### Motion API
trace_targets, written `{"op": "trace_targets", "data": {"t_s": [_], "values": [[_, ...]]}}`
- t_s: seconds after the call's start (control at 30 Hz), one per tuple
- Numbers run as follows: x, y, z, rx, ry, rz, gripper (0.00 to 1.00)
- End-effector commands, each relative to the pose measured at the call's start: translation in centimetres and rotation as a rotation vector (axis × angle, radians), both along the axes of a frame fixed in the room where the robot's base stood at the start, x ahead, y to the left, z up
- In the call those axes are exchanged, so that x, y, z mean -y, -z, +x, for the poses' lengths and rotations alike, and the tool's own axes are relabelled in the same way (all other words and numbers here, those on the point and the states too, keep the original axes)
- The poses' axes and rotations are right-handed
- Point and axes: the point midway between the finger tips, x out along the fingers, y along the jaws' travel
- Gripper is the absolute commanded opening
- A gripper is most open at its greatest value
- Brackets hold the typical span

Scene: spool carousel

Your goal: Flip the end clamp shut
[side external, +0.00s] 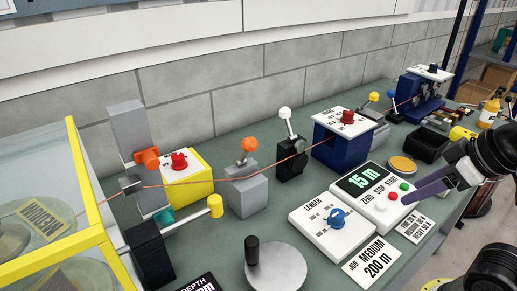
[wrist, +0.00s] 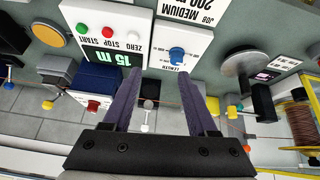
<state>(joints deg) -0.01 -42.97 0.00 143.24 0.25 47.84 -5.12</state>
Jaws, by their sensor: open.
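No label marks an end clamp, so I cannot tell for sure which part it is. Several levers stand along the orange wire in the side view. A white-knobbed lever (side external: 285,118) stands nearly upright on a black block (side external: 290,162). An orange-knobbed lever (side external: 249,146) stands on a grey block (side external: 247,192). A yellow-knobbed lever (side external: 374,97) is farther right. My gripper (side external: 408,197) is above the right end of the control box, apart from these levers. In the wrist view my gripper (wrist: 162,80) is open and empty, and the white knob (wrist: 147,127) shows between its fingers.
A white control box (side external: 376,197) reading 15 m and a length dial box (side external: 330,222) fill the front bench. A blue box with a red knob (side external: 347,117), a crank disc (side external: 276,270) and a yellow-framed spool case (side external: 85,180) stand around. A black tray (side external: 427,147) is at right.

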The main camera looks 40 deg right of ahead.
Motion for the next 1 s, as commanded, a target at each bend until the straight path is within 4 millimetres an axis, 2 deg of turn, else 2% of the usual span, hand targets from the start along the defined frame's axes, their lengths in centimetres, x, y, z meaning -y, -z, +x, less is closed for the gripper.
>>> {"op": "trace_targets", "data": {"t_s": [0.03,0.3,0.5,0.7,1.0], "values": [[-0.1,-0.6,0.9,0.051,-0.03,-0.011,0.48],[-1.0,-6.0,7.8,0.427,-0.189,-0.121,0.0],[-1.5,-8.9,12.0,0.65,-0.256,-0.232,0.0],[-1.9,-10.7,15.4,0.824,-0.28,-0.368,0.0],[-2.2,-10.9,18.6,0.983,-0.261,-0.638,0.0]]}}
